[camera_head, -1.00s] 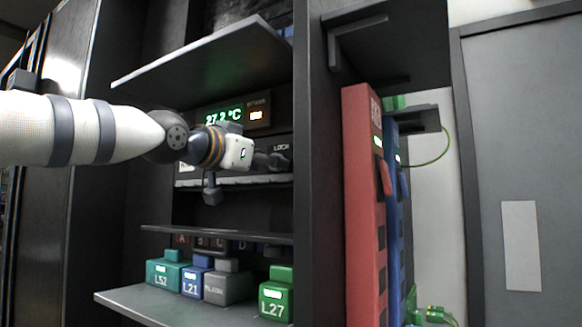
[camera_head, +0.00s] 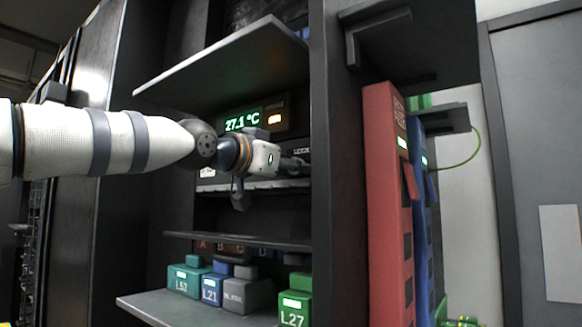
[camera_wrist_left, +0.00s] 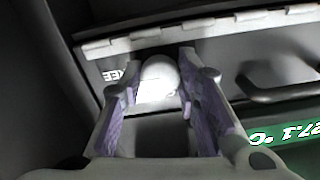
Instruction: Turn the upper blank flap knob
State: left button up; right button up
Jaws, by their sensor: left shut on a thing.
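My left gripper (camera_head: 297,163) reaches in from the left to the dark flap panel below the temperature display. In the left wrist view its two purple-padded fingers (camera_wrist_left: 158,72) are shut on a pale rounded knob (camera_wrist_left: 159,80). The knob sits on the dark flap (camera_wrist_left: 228,52), beside white lettering that looks like FREE. In the head view the gripper hides the knob, and a LOCK label shows partly behind the fingers. My right gripper is not in view.
A shelf board (camera_head: 225,57) overhangs the arm. The display (camera_head: 243,120) reads 27.1 °C. A handle (camera_wrist_left: 275,90) stands out near the knob. Below are a thin shelf (camera_head: 240,240) and labelled boxes, including a green L27 box (camera_head: 294,310). Red (camera_head: 388,200) and blue (camera_head: 424,200) units stand right.

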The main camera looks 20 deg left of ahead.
pick_arm(q)
jog(key=shift+n, duration=0.3)
jog(key=shift+d+n, duration=0.15)
jog(key=shift+n, duration=8.55)
jog(key=shift+r, duration=0.1)
jog(key=o, duration=1.2)
